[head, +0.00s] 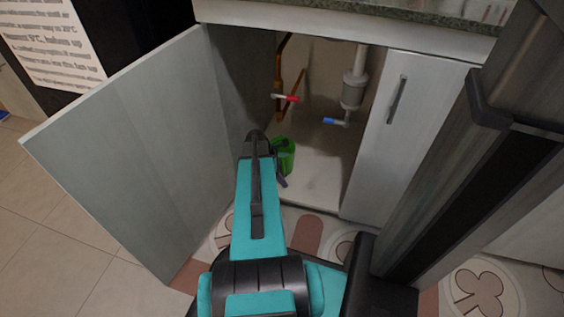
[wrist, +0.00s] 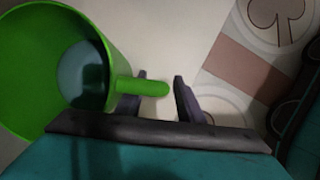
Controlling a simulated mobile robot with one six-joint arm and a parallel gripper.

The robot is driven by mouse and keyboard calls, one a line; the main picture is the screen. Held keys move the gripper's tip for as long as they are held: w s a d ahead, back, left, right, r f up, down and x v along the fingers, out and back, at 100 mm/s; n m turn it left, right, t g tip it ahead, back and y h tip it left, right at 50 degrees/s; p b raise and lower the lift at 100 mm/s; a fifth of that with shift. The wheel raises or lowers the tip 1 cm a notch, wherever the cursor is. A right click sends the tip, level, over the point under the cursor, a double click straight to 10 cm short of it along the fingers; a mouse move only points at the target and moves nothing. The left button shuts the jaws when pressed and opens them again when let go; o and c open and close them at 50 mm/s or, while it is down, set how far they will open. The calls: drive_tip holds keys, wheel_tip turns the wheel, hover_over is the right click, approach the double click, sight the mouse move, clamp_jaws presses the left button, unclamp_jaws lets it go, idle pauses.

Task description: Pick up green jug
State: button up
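The green jug (head: 285,158) stands inside the open cabinet on its floor, partly hidden by my arm in the head view. In the wrist view the jug (wrist: 24,95) fills the left side, its open mouth toward the camera and its inside pale at the bottom. Its handle (wrist: 145,87) points right, across the left finger, with its end in the gap between the fingers. My gripper (wrist: 161,78) is open. The right finger is apart from the handle. Whether the left finger touches the handle I cannot tell.
The open cabinet door (head: 130,150) stands left of my arm, and a closed door (head: 405,130) is on the right. A drain pipe (head: 354,90), a red-handled valve (head: 287,97) and a blue-handled valve (head: 335,121) are above and behind the jug. Cabinet floor right of the jug is clear.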

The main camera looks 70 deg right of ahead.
idle(0.5)
clamp_jaws()
idle(1.3)
